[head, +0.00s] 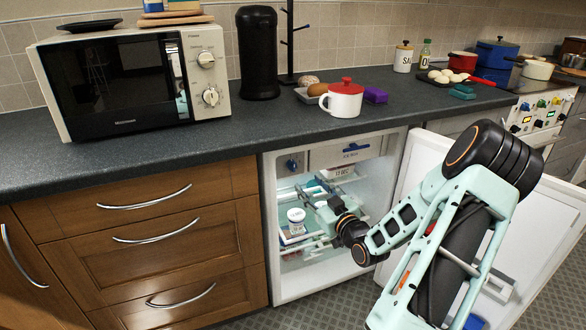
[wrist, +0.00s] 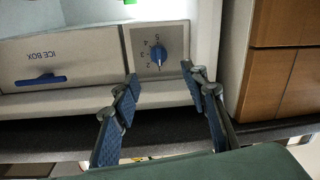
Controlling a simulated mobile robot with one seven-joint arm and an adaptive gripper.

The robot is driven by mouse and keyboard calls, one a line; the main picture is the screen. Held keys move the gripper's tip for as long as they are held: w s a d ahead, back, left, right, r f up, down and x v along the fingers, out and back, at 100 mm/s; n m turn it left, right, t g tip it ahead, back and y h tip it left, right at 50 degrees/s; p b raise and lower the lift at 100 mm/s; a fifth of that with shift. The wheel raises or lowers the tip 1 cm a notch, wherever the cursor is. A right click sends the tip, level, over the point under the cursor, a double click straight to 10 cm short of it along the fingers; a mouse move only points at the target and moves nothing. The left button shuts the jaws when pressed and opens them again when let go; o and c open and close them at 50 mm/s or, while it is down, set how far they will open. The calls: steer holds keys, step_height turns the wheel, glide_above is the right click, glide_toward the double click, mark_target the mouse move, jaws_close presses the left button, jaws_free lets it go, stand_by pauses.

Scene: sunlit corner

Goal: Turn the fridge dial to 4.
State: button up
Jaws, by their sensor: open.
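The fridge dial (wrist: 158,55) is a round blue knob on a pale panel in the wrist view, with numbers around it, 5, 4, 3 and 2 among them. A pale mark shows on its lower side in that picture, away from the 4; its exact setting is too small to read. In the head view the dial (head: 291,164) is at the upper left inside the open fridge (head: 268,225). My gripper (wrist: 158,70) is open and empty, its fingers to either side of the dial in the picture; contact cannot be told. In the head view my gripper (head: 320,212) is partly hidden.
The ice box (wrist: 52,72) with a blue handle is beside the dial panel. The fridge door (head: 545,235) stands open at right, behind my arm. A white tub (head: 296,216) is on a shelf below. Wooden drawers (head: 150,235) stand left of the fridge; the counter (head: 240,122) is above.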

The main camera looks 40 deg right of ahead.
mark_target(295, 168)
steer(key=w, duration=0.3)
steer(key=w+d+b, duration=0.1)
steer(key=w, duration=0.3)
steer(key=w+d+b, duration=0.1)
steer(key=w, duration=0.2)
steer(key=shift+w, duration=0.2)
jaws_close()
